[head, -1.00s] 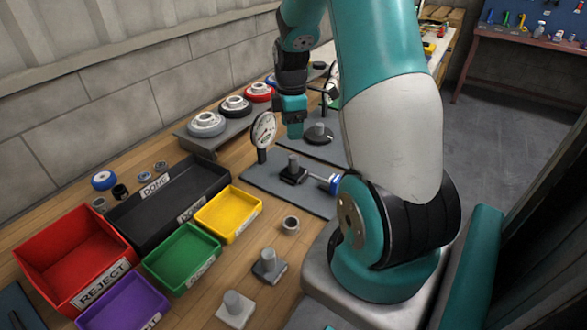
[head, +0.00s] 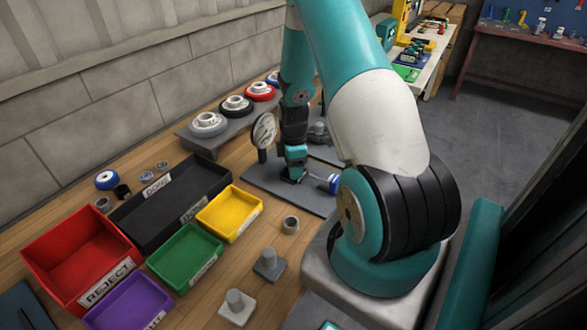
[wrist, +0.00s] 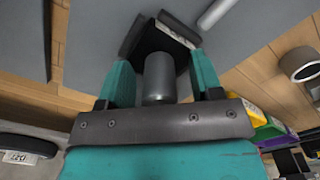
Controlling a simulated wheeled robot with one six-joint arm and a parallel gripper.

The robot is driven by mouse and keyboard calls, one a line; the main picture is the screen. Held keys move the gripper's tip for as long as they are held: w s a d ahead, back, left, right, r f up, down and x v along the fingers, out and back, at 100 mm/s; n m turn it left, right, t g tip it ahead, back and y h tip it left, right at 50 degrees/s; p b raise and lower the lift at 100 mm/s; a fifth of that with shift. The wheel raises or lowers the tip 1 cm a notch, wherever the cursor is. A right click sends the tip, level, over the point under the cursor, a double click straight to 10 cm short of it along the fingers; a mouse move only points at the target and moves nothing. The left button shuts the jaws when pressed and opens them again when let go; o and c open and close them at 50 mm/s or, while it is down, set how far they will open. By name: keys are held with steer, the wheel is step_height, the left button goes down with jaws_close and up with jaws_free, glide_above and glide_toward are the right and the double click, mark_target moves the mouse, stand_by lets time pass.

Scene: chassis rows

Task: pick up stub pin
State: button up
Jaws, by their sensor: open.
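The stub pin, a plain grey cylinder (wrist: 159,80), stands between the two teal fingers of my gripper (wrist: 158,68) in the wrist view. It is in a dark block (wrist: 158,37) on the grey plate (wrist: 90,35). The fingers are open, one on each side of the pin, with a narrow gap visible at each. In the head view my gripper (head: 293,165) is low over the plate (head: 262,182) and hides most of the pin.
A dial gauge (head: 264,131) stands just left of my gripper, and a blue-handled clamp (head: 334,184) lies to its right. A grey ring (head: 290,225), two posts on bases (head: 268,265) and coloured bins, including a yellow one (head: 252,213), are nearer on the wooden bench.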

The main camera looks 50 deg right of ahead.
steer(key=shift+c, duration=0.2)
jaws_close()
steer(key=shift+r, duration=0.15)
step_height(320, 180, up, 20)
steer(key=b, duration=0.1)
steer(key=shift+r, duration=0.1)
stand_by(0.5)
steer(key=shift+r+p, duration=0.8)
steer(key=shift+r, duration=0.05)
